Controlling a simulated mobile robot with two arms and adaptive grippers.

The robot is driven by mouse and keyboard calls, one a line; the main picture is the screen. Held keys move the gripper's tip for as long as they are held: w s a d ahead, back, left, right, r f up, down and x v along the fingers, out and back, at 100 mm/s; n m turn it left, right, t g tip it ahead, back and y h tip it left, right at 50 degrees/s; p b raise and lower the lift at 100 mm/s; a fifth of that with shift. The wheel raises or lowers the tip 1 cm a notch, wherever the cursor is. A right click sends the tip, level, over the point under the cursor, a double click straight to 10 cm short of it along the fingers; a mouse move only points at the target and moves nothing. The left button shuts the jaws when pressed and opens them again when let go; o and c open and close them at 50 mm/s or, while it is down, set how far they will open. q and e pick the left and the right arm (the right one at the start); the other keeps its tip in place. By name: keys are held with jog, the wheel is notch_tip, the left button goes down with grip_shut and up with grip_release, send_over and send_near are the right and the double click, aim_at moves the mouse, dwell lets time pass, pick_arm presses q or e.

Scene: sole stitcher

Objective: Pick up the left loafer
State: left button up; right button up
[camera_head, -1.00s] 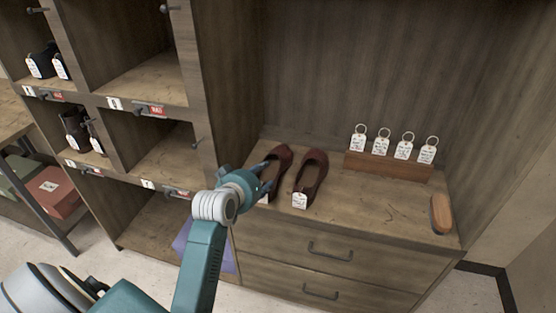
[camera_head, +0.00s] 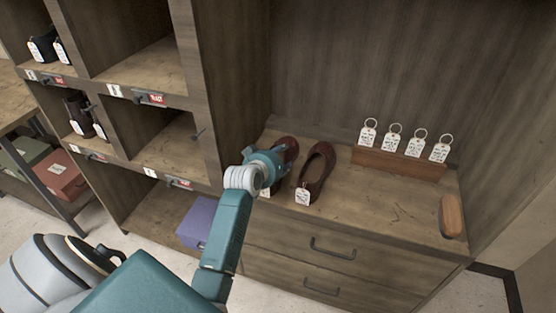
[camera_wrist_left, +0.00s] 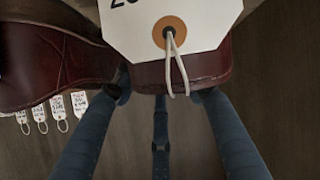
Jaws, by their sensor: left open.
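The left loafer (camera_head: 288,145) is dark red-brown and stands on the wooden counter, partly hidden behind my left gripper (camera_head: 277,165) in the head view. In the left wrist view its heel (camera_wrist_left: 205,68) is close ahead, with a white tag (camera_wrist_left: 200,22) hanging over it. The open left fingers reach around the heel's edges, one at each side and one in the middle; I cannot tell whether they touch it. The right loafer (camera_head: 318,168) stands just to the right with its own white tag (camera_head: 303,196). My right gripper is not in view.
A wooden block with several tagged key rings (camera_head: 400,163) stands at the back right of the counter. A brush (camera_head: 452,216) lies at the right end. Shelf cubbies (camera_head: 150,70) rise on the left. A purple box (camera_head: 197,222) sits low. The counter's front right is mostly clear.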

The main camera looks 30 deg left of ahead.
aim_at(283, 155)
pick_arm(q)
jog(key=x, duration=0.3)
jog(key=shift+w+a+f, duration=0.1)
jog(key=shift+f, duration=0.05)
jog(key=shift+c, duration=0.2)
grip_shut()
jog(key=shift+r, duration=0.2)
